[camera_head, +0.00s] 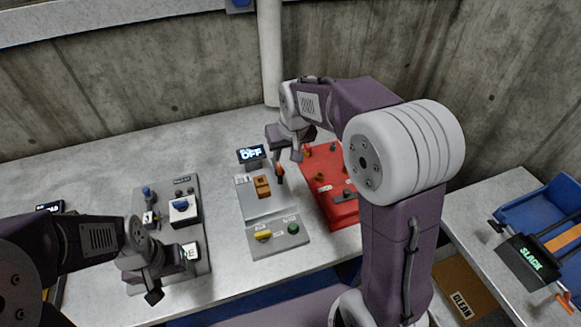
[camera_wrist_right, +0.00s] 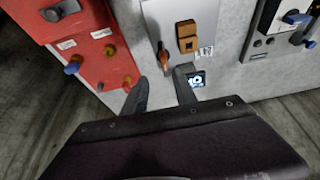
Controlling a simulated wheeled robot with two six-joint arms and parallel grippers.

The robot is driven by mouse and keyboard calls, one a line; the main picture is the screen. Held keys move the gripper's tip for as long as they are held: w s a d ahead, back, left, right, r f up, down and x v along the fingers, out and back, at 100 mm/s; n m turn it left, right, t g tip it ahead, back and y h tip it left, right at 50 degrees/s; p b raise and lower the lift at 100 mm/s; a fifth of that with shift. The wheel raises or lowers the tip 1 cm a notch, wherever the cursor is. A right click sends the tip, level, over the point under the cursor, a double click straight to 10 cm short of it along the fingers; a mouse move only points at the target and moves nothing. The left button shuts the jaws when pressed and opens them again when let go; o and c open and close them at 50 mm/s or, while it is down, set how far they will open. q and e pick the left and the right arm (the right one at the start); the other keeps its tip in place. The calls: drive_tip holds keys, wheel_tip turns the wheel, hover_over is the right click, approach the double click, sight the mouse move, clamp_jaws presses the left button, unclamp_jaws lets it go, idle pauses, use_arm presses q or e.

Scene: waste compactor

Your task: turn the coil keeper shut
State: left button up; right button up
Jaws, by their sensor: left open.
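A grey panel (camera_head: 262,205) on the bench carries an orange block (camera_head: 262,186) and a small orange-tipped lever (camera_head: 280,172). No readable label shows which part is the coil keeper. My right gripper (camera_head: 287,158) is over the lever's far end, pointing down. In the right wrist view the lever (camera_wrist_right: 165,60) lies just beyond and between the fingertips (camera_wrist_right: 162,75), which stand apart with a gap. The orange block (camera_wrist_right: 187,37) is beside it. My left gripper (camera_head: 172,276) is open and empty at the front of the left switch box.
A red box (camera_head: 335,210) with knobs stands right of the panel. The switch box (camera_head: 183,210) is at left. A blue bin (camera_head: 545,205) sits at far right.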

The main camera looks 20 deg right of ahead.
sight(280, 166)
drive_tip(key=x, duration=0.5)
drive_tip(key=a+x, duration=0.1)
drive_tip(key=x, duration=0.1)
drive_tip(key=shift+f, duration=0.35)
drive_tip(key=shift+w+a+f, duration=0.15)
drive_tip(key=shift+w+f, duration=0.1)
drive_tip(key=shift+f, duration=0.2)
clamp_jaws()
idle(0.7)
